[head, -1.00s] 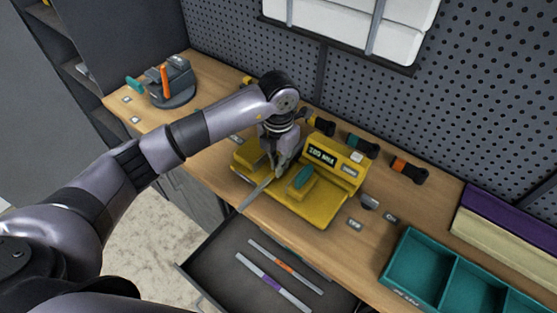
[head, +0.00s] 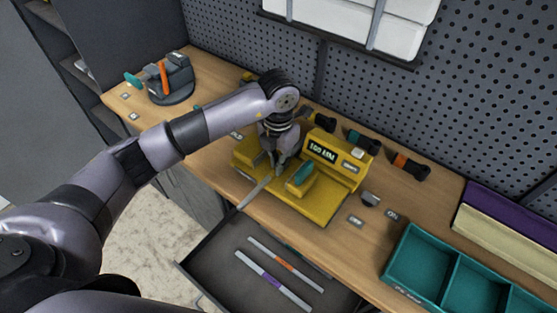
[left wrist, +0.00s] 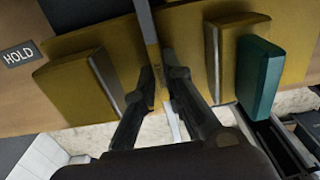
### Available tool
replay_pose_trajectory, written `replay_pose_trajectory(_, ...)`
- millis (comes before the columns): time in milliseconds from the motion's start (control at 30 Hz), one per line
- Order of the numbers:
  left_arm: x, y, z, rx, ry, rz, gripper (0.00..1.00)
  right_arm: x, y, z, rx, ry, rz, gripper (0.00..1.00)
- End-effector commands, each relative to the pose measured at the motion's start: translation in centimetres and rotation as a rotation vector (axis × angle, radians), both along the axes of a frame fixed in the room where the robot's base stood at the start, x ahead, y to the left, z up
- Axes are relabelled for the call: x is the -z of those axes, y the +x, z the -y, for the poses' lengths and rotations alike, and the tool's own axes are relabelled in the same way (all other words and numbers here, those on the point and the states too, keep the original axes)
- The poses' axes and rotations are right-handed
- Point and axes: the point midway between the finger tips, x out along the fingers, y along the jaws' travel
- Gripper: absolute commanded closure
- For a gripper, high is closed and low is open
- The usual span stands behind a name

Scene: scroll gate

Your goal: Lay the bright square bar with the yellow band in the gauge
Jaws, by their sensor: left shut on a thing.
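The yellow gauge (head: 318,212) stands on the bench, with a lit display (head: 322,151) that seems to read a figure in MM and a teal handle (head: 303,174). My left gripper (head: 279,170) is over its left part, shut on a bright bar (head: 256,191). The bar's near end sticks out past the gauge's front edge. In the left wrist view, the fingers (left wrist: 160,85) pinch the bar (left wrist: 149,30) between the gauge's two raised blocks (left wrist: 78,92). I cannot tell whether the bar touches the gauge bed. My right gripper is not in view.
An open drawer (head: 215,262) below holds an orange-banded bar (head: 285,265) and a purple-banded bar (head: 272,282). A teal compartment tray (head: 415,262) is at right. A vise-like fixture (head: 172,82) stands at far left. Several dark tools lie behind the gauge.

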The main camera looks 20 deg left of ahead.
Motion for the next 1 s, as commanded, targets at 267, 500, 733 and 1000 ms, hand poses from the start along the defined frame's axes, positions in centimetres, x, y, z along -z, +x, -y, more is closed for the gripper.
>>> replay_pose_trajectory(267,0.0,0.0,0.0,0.0,0.0,0.001,0.75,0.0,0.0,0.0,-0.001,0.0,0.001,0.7)
replay_pose_trajectory(500,0.0,0.0,0.0,0.0,0.0,0.0,0.67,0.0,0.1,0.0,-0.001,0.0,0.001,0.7)
replay_pose_trajectory(733,-0.2,0.0,0.0,0.0,0.0,0.0,0.67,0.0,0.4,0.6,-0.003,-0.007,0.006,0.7)
replay_pose_trajectory(1000,-4.7,0.2,0.0,0.0,-0.001,0.006,0.67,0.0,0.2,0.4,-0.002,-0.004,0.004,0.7)
